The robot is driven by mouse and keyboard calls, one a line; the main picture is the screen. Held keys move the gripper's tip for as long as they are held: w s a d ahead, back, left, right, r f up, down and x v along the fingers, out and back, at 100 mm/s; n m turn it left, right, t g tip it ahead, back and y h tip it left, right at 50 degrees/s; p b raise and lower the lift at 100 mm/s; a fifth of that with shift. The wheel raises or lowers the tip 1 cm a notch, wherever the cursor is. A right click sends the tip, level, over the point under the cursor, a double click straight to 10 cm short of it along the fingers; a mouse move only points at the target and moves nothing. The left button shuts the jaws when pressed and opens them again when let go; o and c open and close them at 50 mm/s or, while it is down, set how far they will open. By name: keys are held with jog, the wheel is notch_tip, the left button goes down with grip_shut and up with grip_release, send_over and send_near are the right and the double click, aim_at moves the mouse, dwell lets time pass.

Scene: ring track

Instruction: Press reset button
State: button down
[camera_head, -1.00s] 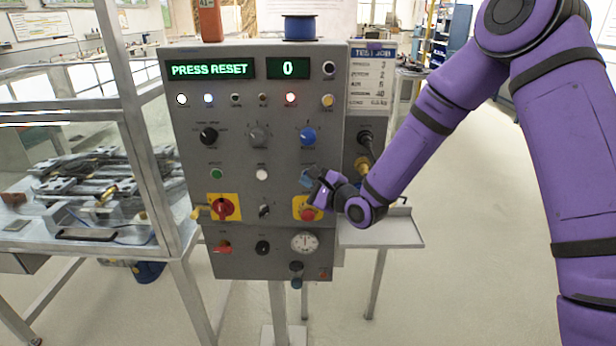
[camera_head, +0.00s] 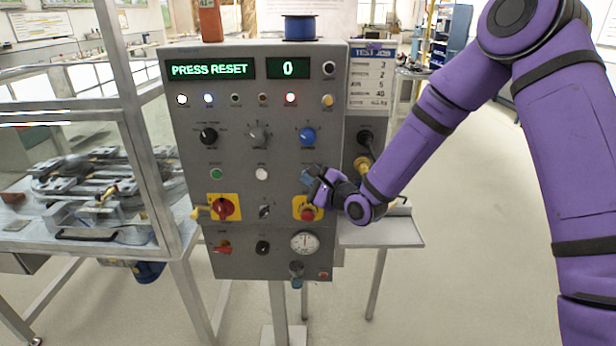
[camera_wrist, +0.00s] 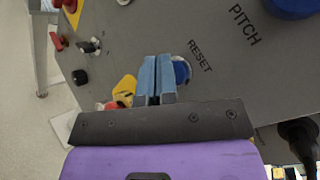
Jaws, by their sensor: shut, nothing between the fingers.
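The blue reset button (camera_wrist: 182,70) shows in the wrist view beside the printed word RESET. It is partly hidden by my gripper (camera_wrist: 158,62), whose two blue-grey fingers are shut together and empty. The fingertips lie just left of the button's middle in that view. I cannot tell whether they touch it. In the head view my gripper (camera_head: 307,178) is at the right part of the grey control panel (camera_head: 235,160) and covers the button. The panel's display (camera_head: 210,69) reads PRESS RESET, and the one beside it (camera_head: 288,68) reads 0.
A red knob on a yellow plate (camera_head: 307,209) sits just below my gripper. A blue dial (camera_head: 307,136) is above it. A black plug with a cable (camera_head: 366,138) and a small shelf (camera_head: 380,232) are at the right. A glazed machine enclosure (camera_head: 80,190) stands at the left.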

jog(key=shift+w, duration=0.45)
dwell(0.5)
jog(key=shift+s, duration=0.85)
jog(key=shift+s+a, duration=0.1)
jog(key=shift+s, duration=2.4)
